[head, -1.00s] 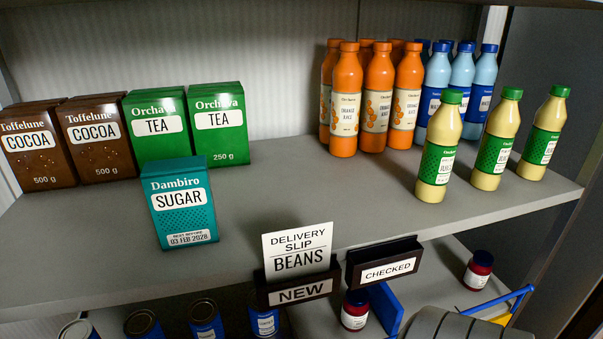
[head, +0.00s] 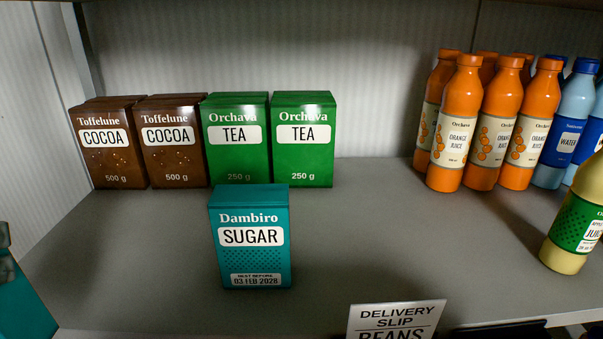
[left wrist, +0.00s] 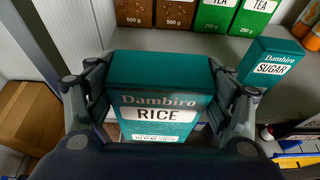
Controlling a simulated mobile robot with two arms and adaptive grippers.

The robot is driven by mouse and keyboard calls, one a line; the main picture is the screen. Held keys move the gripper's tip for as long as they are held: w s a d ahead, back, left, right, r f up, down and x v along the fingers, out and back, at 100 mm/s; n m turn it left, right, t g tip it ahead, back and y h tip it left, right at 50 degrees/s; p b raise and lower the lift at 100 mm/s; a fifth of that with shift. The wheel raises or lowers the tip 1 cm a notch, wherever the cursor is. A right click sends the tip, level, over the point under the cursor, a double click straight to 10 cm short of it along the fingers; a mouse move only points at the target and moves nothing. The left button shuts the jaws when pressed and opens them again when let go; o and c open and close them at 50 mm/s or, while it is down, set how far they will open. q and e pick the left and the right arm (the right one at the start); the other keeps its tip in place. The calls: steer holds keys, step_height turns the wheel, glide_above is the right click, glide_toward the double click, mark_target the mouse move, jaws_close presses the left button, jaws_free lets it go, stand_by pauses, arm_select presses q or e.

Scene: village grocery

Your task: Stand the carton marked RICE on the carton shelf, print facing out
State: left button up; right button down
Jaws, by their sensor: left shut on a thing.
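The teal carton marked RICE (left wrist: 155,118) is upright between the fingers of my left gripper (left wrist: 160,85) in the left wrist view, its print facing the camera. The gripper is shut on its sides. In the head view only a teal corner of this carton (head: 22,305) shows at the lower left edge, in front of the shelf's left end. The grey carton shelf (head: 130,265) bears a teal SUGAR carton (head: 250,240) near its front, print facing out. My right gripper is not in view.
Brown COCOA cartons (head: 112,155) and green TEA cartons (head: 302,150) stand at the back. Orange juice bottles (head: 455,130) and a yellow-green bottle (head: 580,225) stand on the right. A delivery slip (head: 395,318) is at the front edge. Shelf left of SUGAR is bare.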

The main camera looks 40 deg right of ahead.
arm_select(q)
steer(key=r+p+x, duration=0.1)
steer(key=p+x, duration=0.6)
steer(key=x, duration=0.9)
steer(key=shift+w, duration=0.7)
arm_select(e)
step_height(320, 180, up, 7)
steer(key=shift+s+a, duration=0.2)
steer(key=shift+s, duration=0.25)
arm_select(q)
steer(key=shift+d+f, duration=0.1)
steer(key=shift+d, duration=0.05)
